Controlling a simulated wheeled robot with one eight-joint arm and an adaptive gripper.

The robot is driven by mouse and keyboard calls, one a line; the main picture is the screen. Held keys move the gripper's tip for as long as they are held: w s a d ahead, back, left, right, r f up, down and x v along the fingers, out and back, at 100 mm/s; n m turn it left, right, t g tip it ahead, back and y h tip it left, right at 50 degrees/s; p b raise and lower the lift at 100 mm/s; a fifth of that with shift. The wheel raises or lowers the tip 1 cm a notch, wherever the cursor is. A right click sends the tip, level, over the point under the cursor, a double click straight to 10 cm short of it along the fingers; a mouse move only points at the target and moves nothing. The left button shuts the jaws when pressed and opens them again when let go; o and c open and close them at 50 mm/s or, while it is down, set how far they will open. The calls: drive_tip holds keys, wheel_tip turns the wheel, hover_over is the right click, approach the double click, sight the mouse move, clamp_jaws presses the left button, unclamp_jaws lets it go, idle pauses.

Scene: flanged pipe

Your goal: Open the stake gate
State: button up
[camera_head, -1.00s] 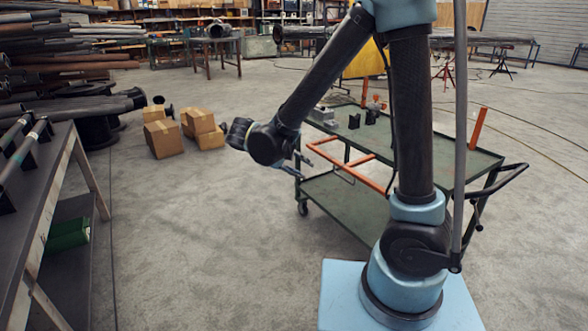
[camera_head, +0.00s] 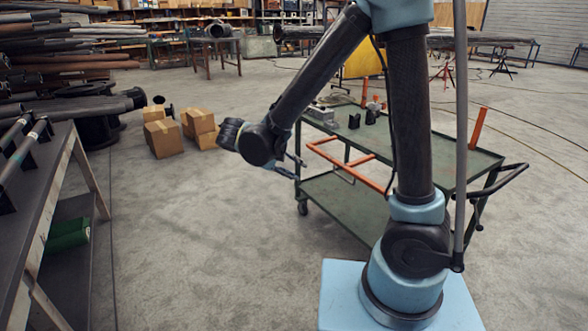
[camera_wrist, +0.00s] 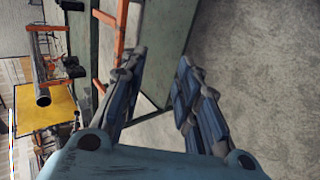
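The stake gate appears as an orange bar frame (camera_head: 345,171) on the near side of the green cart (camera_head: 465,150) in the head view. Its orange bars also show in the wrist view (camera_wrist: 121,30), left of and partly behind my left finger. My gripper (camera_head: 296,168) is in front of the cart's left end, close to the left end of the orange frame. In the wrist view my gripper (camera_wrist: 163,57) has its two blue fingers apart, with nothing between them. I cannot tell whether a finger touches the frame. Any latch is too small to make out.
Orange stakes (camera_head: 478,129) stand up from the cart, and small dark parts (camera_head: 354,121) lie on its top. Cardboard boxes (camera_head: 164,138) sit on the floor behind at left. A metal bench (camera_head: 62,170) stands at far left. The floor between is clear.

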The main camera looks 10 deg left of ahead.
drive_tip(key=v, duration=0.7)
drive_tip(key=shift+a, duration=0.1)
drive_tip(key=shift+w+f, duration=0.1)
clamp_jaws()
drive_tip(key=w+d+f+n, duration=0.1)
drive_tip(key=w+f+n, duration=0.5)
drive_tip(key=w+n, duration=0.45)
drive_tip(key=w+d+f+n, duration=0.1)
drive_tip(key=w+f+n, duration=0.6)
drive_tip(key=w, duration=0.7)
drive_tip(key=w+d+f, duration=0.1)
drive_tip(key=w+d, duration=0.4)
drive_tip(key=d, duration=0.1)
drive_tip(key=shift+h, duration=0.3)
